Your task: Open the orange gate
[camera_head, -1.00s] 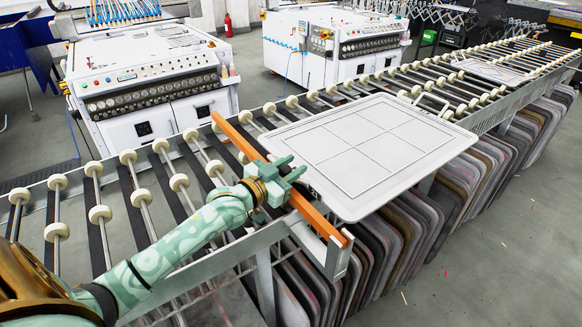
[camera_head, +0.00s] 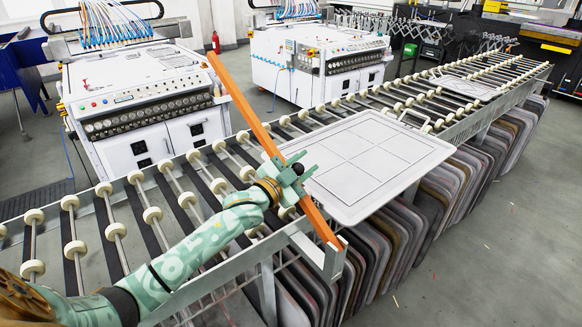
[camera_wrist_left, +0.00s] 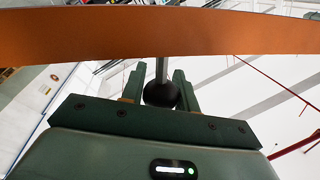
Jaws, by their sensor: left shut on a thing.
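The orange gate (camera_head: 245,110) is a long bar across the roller conveyor (camera_head: 153,215). It is tilted, its far end raised well above the rollers and its near end low at the grey frame by the conveyor's front edge. My left gripper (camera_head: 293,174) is at the bar's lower half. In the left wrist view the gate (camera_wrist_left: 160,32) crosses the top, and a dark round knob (camera_wrist_left: 160,93) on a grey stem sits between the fingers of my left gripper (camera_wrist_left: 157,84), which is shut on it. My right gripper is not in view.
A white tray-like board (camera_head: 365,160) lies on the conveyor just right of the gate. Several boards (camera_head: 425,220) stand in the rack beneath. White machines (camera_head: 140,100) stand behind the conveyor. The floor at the right is free.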

